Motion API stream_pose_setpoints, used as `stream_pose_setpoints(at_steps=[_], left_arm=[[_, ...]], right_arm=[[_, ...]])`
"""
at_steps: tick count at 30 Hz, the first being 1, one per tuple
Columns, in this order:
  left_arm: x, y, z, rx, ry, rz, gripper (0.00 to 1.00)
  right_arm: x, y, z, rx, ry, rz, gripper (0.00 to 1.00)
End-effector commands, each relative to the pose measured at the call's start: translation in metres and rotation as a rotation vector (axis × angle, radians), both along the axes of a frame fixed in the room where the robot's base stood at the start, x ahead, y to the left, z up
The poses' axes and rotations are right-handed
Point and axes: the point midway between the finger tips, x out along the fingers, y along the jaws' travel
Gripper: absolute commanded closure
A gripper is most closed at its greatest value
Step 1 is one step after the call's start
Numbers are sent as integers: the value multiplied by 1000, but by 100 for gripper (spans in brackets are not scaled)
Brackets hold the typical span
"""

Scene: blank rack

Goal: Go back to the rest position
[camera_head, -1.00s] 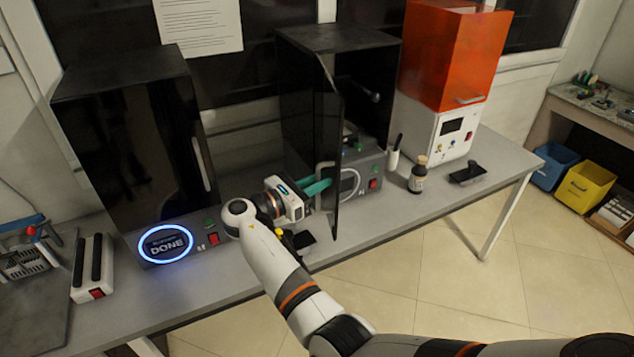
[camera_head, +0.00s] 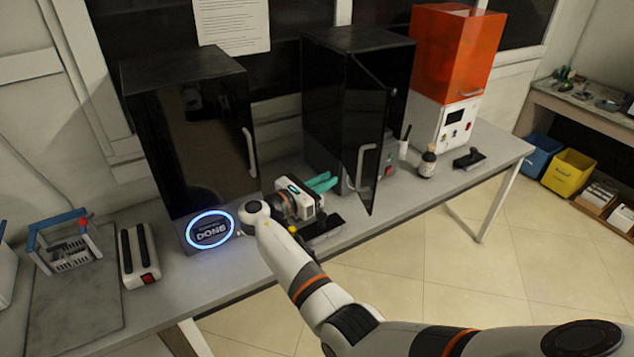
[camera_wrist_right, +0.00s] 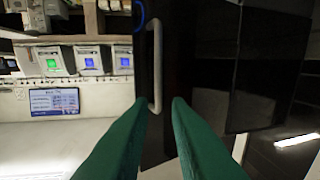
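My right gripper (camera_head: 321,183) has two teal fingers and sits above the bench, in front of the gap between the two black machines. In the right wrist view its fingers (camera_wrist_right: 160,104) are apart, with nothing held between them. A black door with a pale upright handle (camera_wrist_right: 154,65) is seen beyond the fingertips. In the head view the door (camera_head: 365,130) of the middle black machine (camera_head: 322,110) stands ajar, to the right of the fingers and apart from them. My left gripper is not in view.
The left black machine (camera_head: 190,140) is shut, and its blue ring display (camera_head: 211,231) reads DONE. An orange-topped white machine (camera_head: 440,125), a brown bottle (camera_head: 427,163) and a black stamp-like item (camera_head: 468,158) stand at right. A white two-slot device (camera_head: 138,256) and a blue-handled rack (camera_head: 62,243) are at left.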

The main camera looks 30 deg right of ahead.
Motion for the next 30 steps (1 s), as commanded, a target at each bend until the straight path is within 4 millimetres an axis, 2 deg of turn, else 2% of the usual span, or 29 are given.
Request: stream_pose_setpoints(at_steps=[11, 20, 23, 25, 26, 30], left_arm=[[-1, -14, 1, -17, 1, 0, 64], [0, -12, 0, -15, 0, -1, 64], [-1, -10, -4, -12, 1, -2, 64], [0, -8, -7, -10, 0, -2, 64], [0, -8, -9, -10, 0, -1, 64], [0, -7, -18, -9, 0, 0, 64]], right_arm=[[0, -3, 0, 0, 0, 0, 83], [0, -2, -6, 8, 2, 6, 83], [-1, -3, -35, 49, 4, 39, 83], [-4, -3, -73, 111, 4, 79, 83], [-6, -2, -93, 146, 2, 98, 83], [-28, 3, -197, 356, -25, 170, 83]])
